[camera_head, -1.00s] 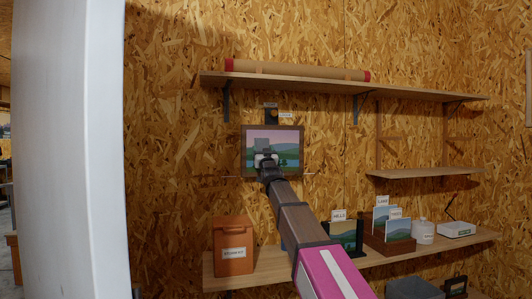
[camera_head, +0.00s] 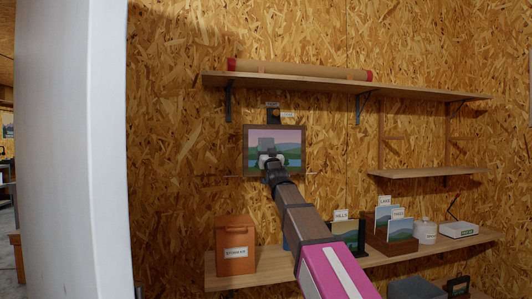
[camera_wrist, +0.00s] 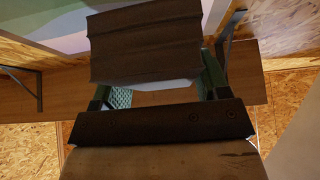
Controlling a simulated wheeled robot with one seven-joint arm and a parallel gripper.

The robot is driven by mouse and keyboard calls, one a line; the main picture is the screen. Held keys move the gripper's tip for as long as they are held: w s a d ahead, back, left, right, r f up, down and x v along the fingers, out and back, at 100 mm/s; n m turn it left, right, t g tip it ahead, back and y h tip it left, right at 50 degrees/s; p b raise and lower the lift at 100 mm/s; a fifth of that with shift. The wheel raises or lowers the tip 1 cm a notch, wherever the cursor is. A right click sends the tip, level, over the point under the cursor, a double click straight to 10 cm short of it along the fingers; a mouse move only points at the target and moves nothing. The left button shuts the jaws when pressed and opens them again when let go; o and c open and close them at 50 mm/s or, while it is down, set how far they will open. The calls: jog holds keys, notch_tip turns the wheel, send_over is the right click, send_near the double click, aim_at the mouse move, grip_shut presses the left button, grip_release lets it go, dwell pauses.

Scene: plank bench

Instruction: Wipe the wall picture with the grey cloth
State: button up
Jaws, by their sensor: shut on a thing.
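The wall picture (camera_head: 289,139), a framed landscape with a pink sky and green hills, hangs on the board wall under the top shelf. My gripper (camera_head: 268,161) is in front of the picture's lower middle. It is shut on the grey cloth (camera_head: 266,145), which covers a small part of the picture. I cannot tell whether the cloth touches the picture's surface.
The top shelf (camera_head: 420,92) carries a long cardboard tube (camera_head: 300,70). The lower shelf (camera_head: 280,270) holds a brown box (camera_head: 235,247), a crate of cards (camera_head: 385,246), a white jar (camera_head: 425,232) and a white box (camera_head: 459,230). A short shelf (camera_head: 425,173) is at right.

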jog(key=shift+s+d, duration=0.1)
jog(key=shift+s, duration=0.25)
jog(key=shift+s+d, duration=0.2)
jog(key=shift+s, duration=0.55)
jog(key=shift+s+d, duration=0.2)
jog(key=shift+s, duration=0.5)
